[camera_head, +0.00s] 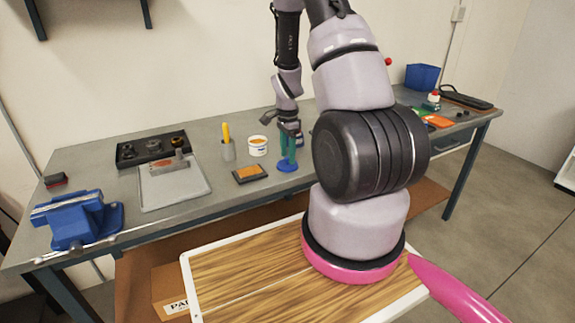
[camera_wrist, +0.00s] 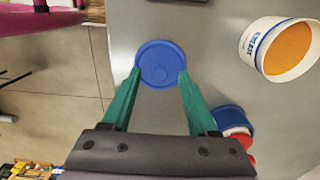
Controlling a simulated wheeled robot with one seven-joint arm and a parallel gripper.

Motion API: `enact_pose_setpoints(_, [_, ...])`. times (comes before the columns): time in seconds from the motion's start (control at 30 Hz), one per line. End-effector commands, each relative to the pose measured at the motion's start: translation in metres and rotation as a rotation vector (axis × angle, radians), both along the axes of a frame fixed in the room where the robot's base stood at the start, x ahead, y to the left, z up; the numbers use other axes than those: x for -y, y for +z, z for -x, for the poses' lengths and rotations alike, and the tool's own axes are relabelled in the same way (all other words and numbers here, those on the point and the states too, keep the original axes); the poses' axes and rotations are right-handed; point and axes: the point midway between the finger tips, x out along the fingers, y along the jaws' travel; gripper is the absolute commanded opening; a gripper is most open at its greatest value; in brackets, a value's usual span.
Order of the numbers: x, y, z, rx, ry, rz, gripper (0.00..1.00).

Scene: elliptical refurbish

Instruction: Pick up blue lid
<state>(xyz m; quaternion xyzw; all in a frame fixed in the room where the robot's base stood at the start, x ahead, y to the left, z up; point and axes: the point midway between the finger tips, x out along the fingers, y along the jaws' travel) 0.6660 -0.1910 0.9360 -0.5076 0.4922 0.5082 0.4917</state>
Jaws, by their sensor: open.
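The blue lid (camera_wrist: 161,64) is a round, flat disc lying on the grey workbench. In the head view the blue lid (camera_head: 287,165) lies near the bench's front edge, partly hidden by my gripper. My gripper (camera_head: 290,155) has green fingers and points down over the lid. In the wrist view my gripper (camera_wrist: 160,75) is open and empty, with one fingertip near each side of the lid's lower part. I cannot tell whether the fingertips touch it or hover above it.
A white tub (camera_head: 258,146) with orange contents stands left of the lid. In the wrist view a blue and red item (camera_wrist: 235,125) lies close to my right finger.

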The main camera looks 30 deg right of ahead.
Motion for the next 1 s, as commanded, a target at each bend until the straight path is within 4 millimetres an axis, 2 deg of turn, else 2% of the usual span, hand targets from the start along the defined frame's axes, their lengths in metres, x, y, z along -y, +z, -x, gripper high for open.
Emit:
enact_pose_setpoints(0.1, [0.0,-0.007,0.0,0.001,0.0,0.0,0.59])
enact_pose_setpoints(0.3, [0.0,-0.007,0.0,0.001,0.001,0.0,0.59])
enact_pose_setpoints(0.33, [0.0,-0.007,0.0,0.001,0.001,0.0,0.52])
enact_pose_setpoints(0.47, [0.0,-0.007,0.0,0.001,0.001,0.0,0.02])
enact_pose_setpoints(0.5, [0.0,-0.007,0.0,0.001,0.001,0.0,0.0])
enact_pose_setpoints(0.83, [0.0,-0.003,-0.001,0.002,0.001,0.001,0.0])
enact_pose_setpoints(1.0, [0.0,0.023,-0.001,0.006,0.002,0.001,0.0])
